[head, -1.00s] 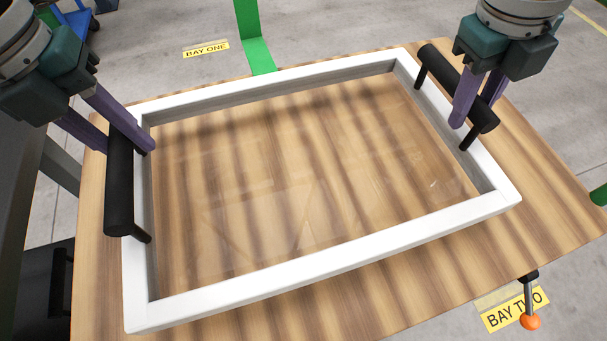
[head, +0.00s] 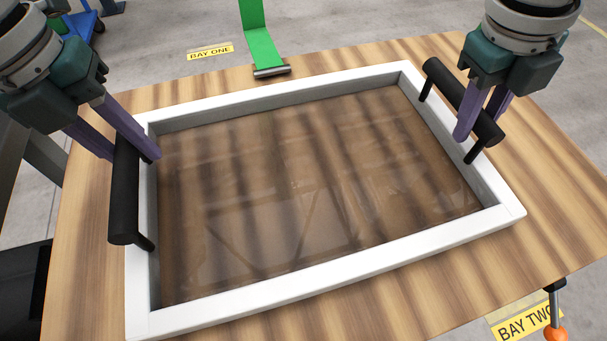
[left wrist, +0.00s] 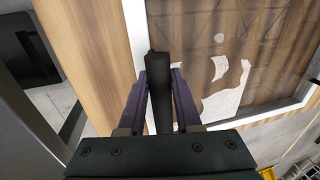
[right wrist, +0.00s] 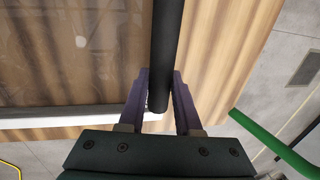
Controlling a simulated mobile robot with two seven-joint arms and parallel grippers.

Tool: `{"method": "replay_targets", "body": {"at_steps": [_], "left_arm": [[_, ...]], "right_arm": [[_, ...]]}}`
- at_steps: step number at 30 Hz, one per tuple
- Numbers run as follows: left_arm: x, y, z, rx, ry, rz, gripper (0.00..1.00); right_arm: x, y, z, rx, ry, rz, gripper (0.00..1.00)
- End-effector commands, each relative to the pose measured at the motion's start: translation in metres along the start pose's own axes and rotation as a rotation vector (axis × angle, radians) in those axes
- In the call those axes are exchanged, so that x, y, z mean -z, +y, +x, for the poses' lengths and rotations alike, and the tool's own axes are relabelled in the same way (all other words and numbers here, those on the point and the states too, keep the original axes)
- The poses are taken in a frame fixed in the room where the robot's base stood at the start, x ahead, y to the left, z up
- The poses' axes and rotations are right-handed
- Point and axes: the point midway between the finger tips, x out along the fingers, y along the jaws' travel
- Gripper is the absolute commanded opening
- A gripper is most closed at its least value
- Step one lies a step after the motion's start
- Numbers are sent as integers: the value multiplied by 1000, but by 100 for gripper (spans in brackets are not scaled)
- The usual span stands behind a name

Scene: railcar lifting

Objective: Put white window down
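The white window (head: 330,270), a white rectangular frame with a clear pane, lies level over the wooden table (head: 80,240). I cannot tell whether its underside touches the tabletop. My left gripper (head: 134,150) is shut on the black bar handle (head: 123,205) on the frame's left side. In the left wrist view that handle (left wrist: 159,95) runs between the two purple fingers. My right gripper (head: 474,130) is shut on the black handle (head: 440,78) on the right side. That handle (right wrist: 167,45) also sits between the fingers in the right wrist view.
A green post (head: 258,35) with a grey cylinder at its foot stands at the table's far edge. A post with an orange ball (head: 556,333) is at the front right, near the BAY TWO sign (head: 528,323). Bare tabletop surrounds the frame.

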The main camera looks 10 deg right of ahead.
Motion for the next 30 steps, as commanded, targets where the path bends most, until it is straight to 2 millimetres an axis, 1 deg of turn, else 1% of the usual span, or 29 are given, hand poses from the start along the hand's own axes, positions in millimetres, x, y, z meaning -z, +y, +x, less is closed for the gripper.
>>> {"method": "replay_targets", "body": {"at_steps": [1,6,8,14,17,20,30], "left_arm": [[0,0,-1,1,-1,0,38],[0,0,-1,1,-1,0,57],[0,0,-1,0,-1,0,62],[0,0,-1,0,0,0,62],[-1,0,-6,1,-2,0,62],[-1,0,-18,1,-3,2,62],[-1,0,-92,0,-5,2,62]], "right_arm": [[0,0,-1,0,0,0,38],[0,0,-1,0,0,0,57],[0,0,-1,0,0,0,62],[0,0,-1,0,0,0,62],[0,0,-1,0,0,0,62],[0,0,-1,0,0,0,62],[0,0,-1,0,0,0,62]]}}
